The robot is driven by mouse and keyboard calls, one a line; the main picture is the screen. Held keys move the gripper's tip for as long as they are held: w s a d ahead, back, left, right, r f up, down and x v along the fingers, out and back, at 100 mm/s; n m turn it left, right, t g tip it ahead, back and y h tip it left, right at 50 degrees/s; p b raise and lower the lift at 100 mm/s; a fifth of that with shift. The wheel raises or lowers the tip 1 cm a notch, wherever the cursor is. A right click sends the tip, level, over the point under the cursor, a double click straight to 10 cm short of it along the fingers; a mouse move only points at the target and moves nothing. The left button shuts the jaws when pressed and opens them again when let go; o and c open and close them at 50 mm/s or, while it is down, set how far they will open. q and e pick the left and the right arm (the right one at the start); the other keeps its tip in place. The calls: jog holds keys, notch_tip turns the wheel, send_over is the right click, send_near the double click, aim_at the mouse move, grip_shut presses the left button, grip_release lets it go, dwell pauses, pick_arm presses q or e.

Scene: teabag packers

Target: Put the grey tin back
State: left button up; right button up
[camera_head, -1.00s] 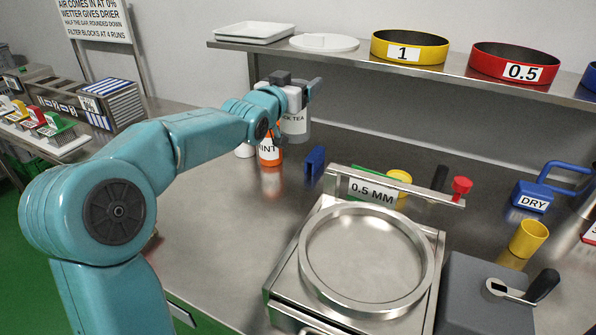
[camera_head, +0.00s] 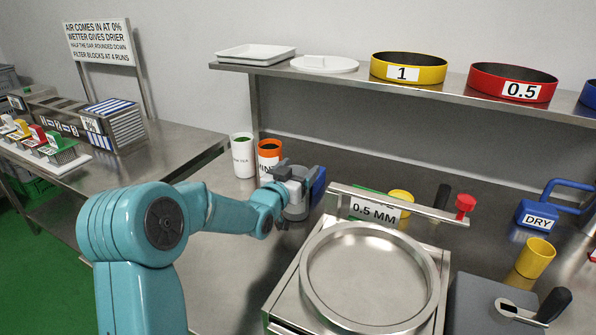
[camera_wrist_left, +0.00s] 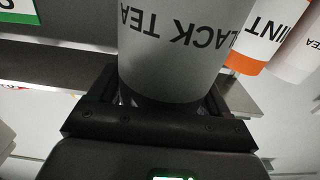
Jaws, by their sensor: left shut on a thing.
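The grey tin (camera_head: 297,211) is in my left gripper (camera_head: 293,182), low over the steel counter in the head view; I cannot tell whether it touches the counter. In the left wrist view the grey tin (camera_wrist_left: 172,45) reads BLACK TEA, its lettering upside down, between the shut jaws (camera_wrist_left: 165,105). Left of it in the head view stand the orange mint tin (camera_head: 269,150) and a white tin (camera_head: 242,158), side by side. My right gripper is not in view.
A blue object (camera_head: 319,186) stands close to the right of the held tin. A steel shelf (camera_head: 420,88) with sieves runs above the back of the counter.

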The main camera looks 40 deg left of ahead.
pick_arm(q)
jog(key=shift+r, duration=0.1)
jog(key=shift+f, duration=0.2)
jog(key=o, duration=1.3)
jog(key=shift+r, duration=0.1)
jog(key=shift+s+r, duration=0.1)
jog(key=shift+r, duration=0.05)
jog(key=b+v, duration=0.1)
jog(key=v, duration=1.1)
jog(key=shift+b, duration=0.35)
